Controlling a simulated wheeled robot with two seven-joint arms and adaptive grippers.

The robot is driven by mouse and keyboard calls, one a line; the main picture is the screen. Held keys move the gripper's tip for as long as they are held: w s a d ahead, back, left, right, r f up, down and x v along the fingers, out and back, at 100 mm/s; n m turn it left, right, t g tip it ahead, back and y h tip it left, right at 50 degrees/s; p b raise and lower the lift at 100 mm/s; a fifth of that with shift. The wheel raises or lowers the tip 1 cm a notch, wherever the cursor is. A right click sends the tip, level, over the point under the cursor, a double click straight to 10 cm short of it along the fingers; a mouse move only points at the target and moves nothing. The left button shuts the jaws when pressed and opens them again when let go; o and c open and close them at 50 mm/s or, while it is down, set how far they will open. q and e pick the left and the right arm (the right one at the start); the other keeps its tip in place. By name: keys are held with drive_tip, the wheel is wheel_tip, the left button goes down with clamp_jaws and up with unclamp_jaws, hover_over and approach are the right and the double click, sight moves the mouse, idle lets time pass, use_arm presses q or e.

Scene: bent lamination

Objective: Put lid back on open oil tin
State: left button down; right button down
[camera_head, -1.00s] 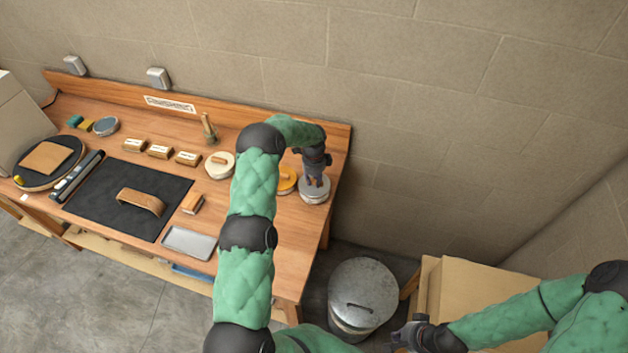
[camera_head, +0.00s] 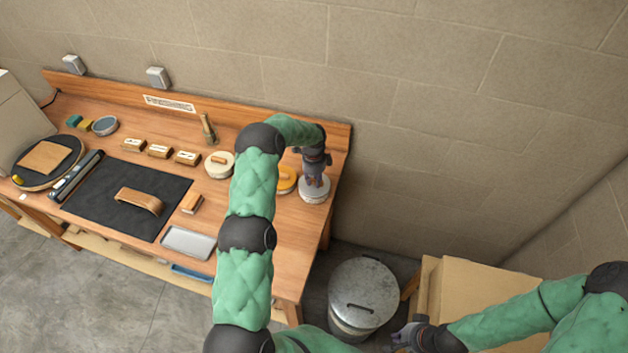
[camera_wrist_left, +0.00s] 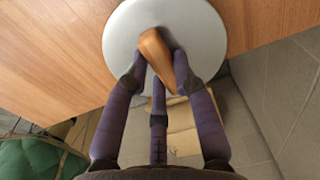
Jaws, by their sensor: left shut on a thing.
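A pale grey round lid (camera_head: 314,194) with a wooden handle is at the right end of the bench, below my left gripper (camera_head: 315,182). In the left wrist view, my left gripper (camera_wrist_left: 160,78) is shut on the handle (camera_wrist_left: 157,58), above the lid's round plate (camera_wrist_left: 125,38). I cannot tell whether the lid touches the bench. A round tin with an orange-yellow inside (camera_head: 287,178), apparently the open oil tin, stands just left of the lid, partly hidden by my left arm. My right gripper (camera_head: 402,338) is low, away from the bench; its fingers are unclear.
A cream round container with a wooden piece on top (camera_head: 219,165) stands left of my left arm. A brass-coloured tool (camera_head: 208,130) stands behind it. A grey tray (camera_head: 188,243) lies at the bench front. A lidded metal bin (camera_head: 363,290) stands right of the bench.

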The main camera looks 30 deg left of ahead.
use_arm(q)
drive_tip(key=shift+b, duration=0.4)
idle(0.5)
drive_tip(key=shift+c, duration=2.3)
unclamp_jaws()
drive_tip(key=shift+r+p, duration=1.25)
drive_tip(key=shift+r, duration=2.2)
clamp_jaws()
